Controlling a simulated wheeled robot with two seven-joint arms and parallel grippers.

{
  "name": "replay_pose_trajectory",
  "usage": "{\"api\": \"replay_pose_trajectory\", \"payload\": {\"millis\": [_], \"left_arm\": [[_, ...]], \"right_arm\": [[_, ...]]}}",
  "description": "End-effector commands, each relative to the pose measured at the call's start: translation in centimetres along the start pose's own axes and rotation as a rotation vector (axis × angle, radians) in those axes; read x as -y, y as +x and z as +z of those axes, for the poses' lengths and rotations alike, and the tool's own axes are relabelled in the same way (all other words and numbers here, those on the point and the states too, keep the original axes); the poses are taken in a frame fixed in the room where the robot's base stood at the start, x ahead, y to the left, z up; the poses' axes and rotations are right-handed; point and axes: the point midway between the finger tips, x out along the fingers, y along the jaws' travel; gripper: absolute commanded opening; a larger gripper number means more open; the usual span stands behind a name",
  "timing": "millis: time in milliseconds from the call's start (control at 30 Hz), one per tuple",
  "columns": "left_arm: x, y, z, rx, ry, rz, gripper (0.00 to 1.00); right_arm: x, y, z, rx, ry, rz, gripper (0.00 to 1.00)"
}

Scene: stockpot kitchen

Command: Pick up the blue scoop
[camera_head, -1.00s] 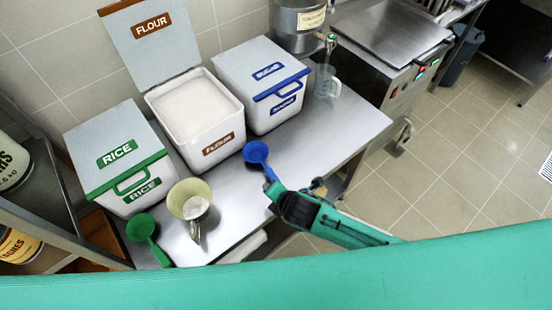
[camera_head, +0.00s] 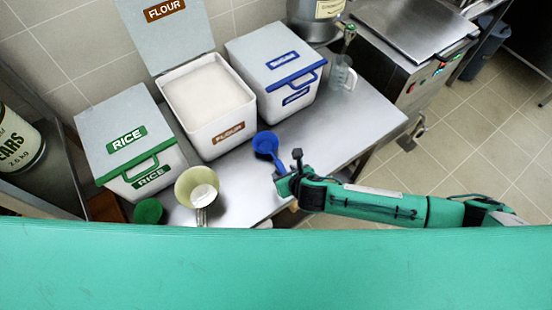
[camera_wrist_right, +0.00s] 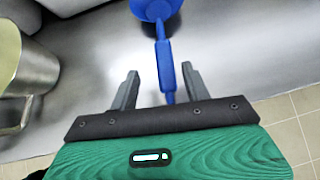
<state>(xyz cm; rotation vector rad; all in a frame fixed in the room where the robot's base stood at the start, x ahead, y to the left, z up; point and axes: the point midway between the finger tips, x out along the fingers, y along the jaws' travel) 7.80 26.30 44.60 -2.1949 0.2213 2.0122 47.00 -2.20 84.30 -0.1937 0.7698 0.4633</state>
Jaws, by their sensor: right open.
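The blue scoop (camera_head: 265,143) lies on the steel table in front of the blue-labelled bin, its handle pointing toward the table's front edge. My right gripper (camera_head: 280,172) is at the handle end in the head view. In the right wrist view my right gripper (camera_wrist_right: 161,80) is open, and the blue scoop's handle (camera_wrist_right: 164,62) runs between its two fingers, with a gap on either side. The scoop's bowl lies beyond the fingertips, cut off by the top of that view. My left gripper does not show.
Behind are the rice bin (camera_head: 130,150), the open flour bin (camera_head: 207,100) and the blue-labelled bin (camera_head: 275,75). A clear jug (camera_head: 341,74) stands at the back right.

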Motion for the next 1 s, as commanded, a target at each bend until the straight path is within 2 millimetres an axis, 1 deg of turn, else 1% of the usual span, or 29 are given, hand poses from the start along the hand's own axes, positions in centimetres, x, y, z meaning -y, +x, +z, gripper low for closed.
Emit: {"api": "replay_pose_trajectory", "payload": {"millis": [33,100,300,433,633,733,867,1000], "left_arm": [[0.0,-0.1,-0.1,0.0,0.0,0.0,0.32],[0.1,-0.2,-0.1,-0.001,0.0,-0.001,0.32],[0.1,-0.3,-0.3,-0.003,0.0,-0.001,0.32],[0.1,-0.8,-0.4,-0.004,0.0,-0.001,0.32],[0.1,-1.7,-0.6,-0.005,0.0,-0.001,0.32],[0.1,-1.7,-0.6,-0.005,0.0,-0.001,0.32],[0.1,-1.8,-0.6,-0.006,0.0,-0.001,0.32],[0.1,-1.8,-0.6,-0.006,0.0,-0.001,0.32]], "right_arm": [[0.0,0.7,0.1,0.0,0.0,0.0,0.48],[0.0,1.4,0.1,0.0,0.001,-0.001,0.48],[0.0,2.3,0.1,0.0,0.001,0.0,0.48],[0.2,3.0,0.2,0.0,0.002,0.0,0.48],[0.7,5.3,0.5,-0.001,0.002,-0.001,0.48],[0.6,6.4,0.4,0.0,0.002,0.0,0.48],[0.7,7.2,0.3,0.0,0.001,0.0,0.48],[0.7,7.4,0.3,0.0,0.001,0.001,0.48]]}}
